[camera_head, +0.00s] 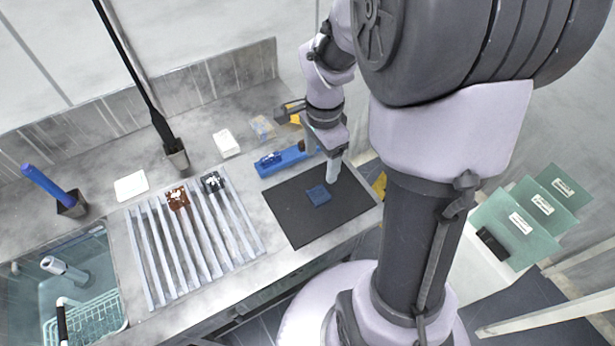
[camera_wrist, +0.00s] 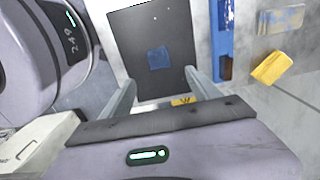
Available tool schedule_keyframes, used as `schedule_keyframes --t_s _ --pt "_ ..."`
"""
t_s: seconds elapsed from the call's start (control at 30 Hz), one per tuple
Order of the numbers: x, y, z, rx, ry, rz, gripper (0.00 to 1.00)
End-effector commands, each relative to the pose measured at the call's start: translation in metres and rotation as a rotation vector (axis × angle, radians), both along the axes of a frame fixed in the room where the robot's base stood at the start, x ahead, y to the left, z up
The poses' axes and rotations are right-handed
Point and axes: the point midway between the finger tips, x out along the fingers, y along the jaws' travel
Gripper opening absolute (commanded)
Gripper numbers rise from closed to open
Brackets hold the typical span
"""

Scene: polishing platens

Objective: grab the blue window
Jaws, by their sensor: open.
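The blue window (camera_head: 319,195) is a small, flat blue square lying on a dark rectangular mat (camera_head: 290,213) on the counter. It also shows in the wrist view (camera_wrist: 158,58), near the middle of the mat (camera_wrist: 125,38). My gripper (camera_head: 333,170) is above the right part of the mat, just right of and behind the blue window in the head view. In the wrist view its two fingers (camera_wrist: 160,82) stand wide apart, with nothing between them. The blue window lies beyond the fingertips, apart from them.
A blue tray (camera_head: 290,160) lies behind the mat, with a yellow block (camera_wrist: 271,67) nearby. A slatted rack (camera_head: 190,240) holding a brown piece (camera_head: 178,198) and a dark piece (camera_head: 212,183) is left. A sink with a teal basket (camera_head: 97,318) is far left.

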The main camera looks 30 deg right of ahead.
Motion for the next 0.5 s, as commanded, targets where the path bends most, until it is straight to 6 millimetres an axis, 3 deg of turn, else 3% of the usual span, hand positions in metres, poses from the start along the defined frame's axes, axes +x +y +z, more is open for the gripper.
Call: schedule_keyframes --t_s 0.03,0.2,0.5 --pt "-0.001 0.001 -0.023 0.001 0.004 0.001 0.71" --pt "-0.001 0.001 -0.067 0.001 0.001 0.001 0.71" --pt "-0.003 0.001 -0.101 0.001 0.001 0.002 0.71"
